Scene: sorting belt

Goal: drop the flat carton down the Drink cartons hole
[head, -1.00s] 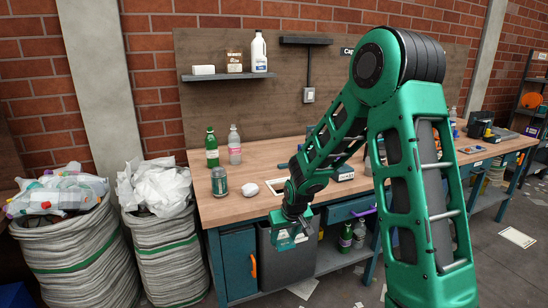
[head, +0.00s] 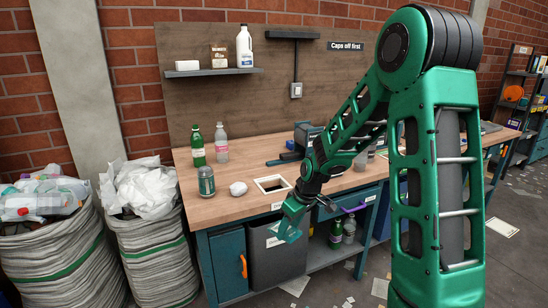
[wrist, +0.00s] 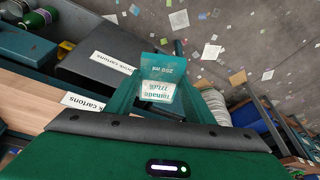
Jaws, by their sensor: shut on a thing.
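My gripper (head: 293,217) is shut on the flat carton, a teal piece with a pale printed panel. The carton (head: 288,232) hangs in front of the bench's front edge, outside the hole. In the wrist view the carton (wrist: 158,78) shows between the fingers, with "250 ml" print upside down. The pale-framed square hole (head: 272,184) is in the bench top, behind and left of my gripper. A white label (head: 278,206) is on the bench edge below it. In the wrist view two labels read "Drink cartons", one on the bench edge (wrist: 83,101) and one on the bin (wrist: 112,62).
A grey bin (head: 276,258) stands under the hole. A can (head: 206,181), a white crumpled lump (head: 238,188), a green bottle (head: 197,148) and a clear bottle (head: 221,145) stand left of the hole. Full sacks (head: 150,235) stand at the left. Paper scraps litter the floor.

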